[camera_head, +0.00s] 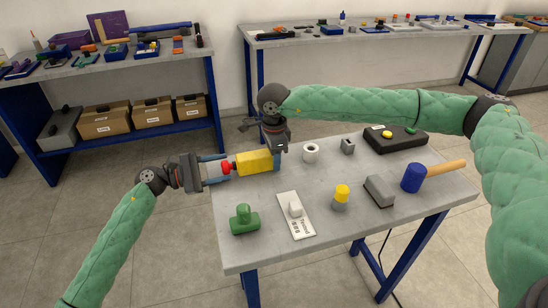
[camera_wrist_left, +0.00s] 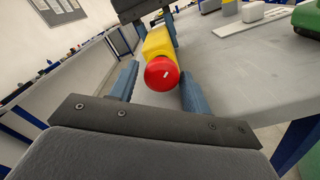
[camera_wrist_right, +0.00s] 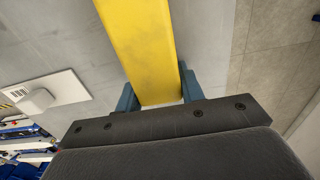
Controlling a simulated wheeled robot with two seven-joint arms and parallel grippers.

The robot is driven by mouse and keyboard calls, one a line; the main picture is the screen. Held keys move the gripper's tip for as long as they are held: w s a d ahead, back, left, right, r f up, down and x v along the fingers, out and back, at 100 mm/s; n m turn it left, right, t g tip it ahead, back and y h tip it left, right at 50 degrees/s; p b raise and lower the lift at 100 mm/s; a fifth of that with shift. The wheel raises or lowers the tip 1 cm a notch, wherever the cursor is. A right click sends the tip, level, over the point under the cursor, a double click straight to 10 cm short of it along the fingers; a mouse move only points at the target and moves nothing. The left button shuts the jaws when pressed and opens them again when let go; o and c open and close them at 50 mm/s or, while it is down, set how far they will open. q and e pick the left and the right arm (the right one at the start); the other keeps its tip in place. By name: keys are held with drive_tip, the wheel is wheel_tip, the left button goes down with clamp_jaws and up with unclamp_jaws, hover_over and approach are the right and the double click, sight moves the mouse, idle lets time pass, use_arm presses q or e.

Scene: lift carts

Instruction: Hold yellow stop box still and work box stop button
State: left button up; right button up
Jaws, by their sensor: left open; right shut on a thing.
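The yellow stop box (camera_head: 255,162) is at the left edge of the grey table, its long side running left to right. Its red stop button (camera_head: 226,168) faces left, towards my left gripper. My right gripper (camera_head: 276,160) comes from above and is shut on the box's right end; the right wrist view shows the yellow box (camera_wrist_right: 142,45) between its fingers. My left gripper (camera_head: 216,170) is open, its fingers spread on either side of the red button. In the left wrist view the red button (camera_wrist_left: 162,73) lies between the open fingers, with a gap on each side.
On the table are a green part (camera_head: 244,220), a white switch plate (camera_head: 296,214), a yellow-topped cylinder (camera_head: 341,197), a grey block (camera_head: 379,191), a blue-headed mallet (camera_head: 414,178), a white roll (camera_head: 311,153) and a black case (camera_head: 395,140). Other benches stand behind.

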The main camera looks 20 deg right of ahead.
use_arm(q)
drive_tip(key=shift+s+a+f, duration=0.1)
drive_tip(key=shift+a+f, duration=0.3)
drive_tip(key=shift+a, duration=0.15)
use_arm(e)
drive_tip(key=shift+d, duration=0.15)
drive_tip(key=shift+a+f, duration=0.1)
drive_tip(key=shift+a, duration=0.1)
use_arm(q)
drive_tip(key=a, duration=1.1)
drive_tip(key=shift+r, duration=0.35)
use_arm(e)
drive_tip(key=o, duration=1.2)
drive_tip(key=shift+d, duration=0.1)
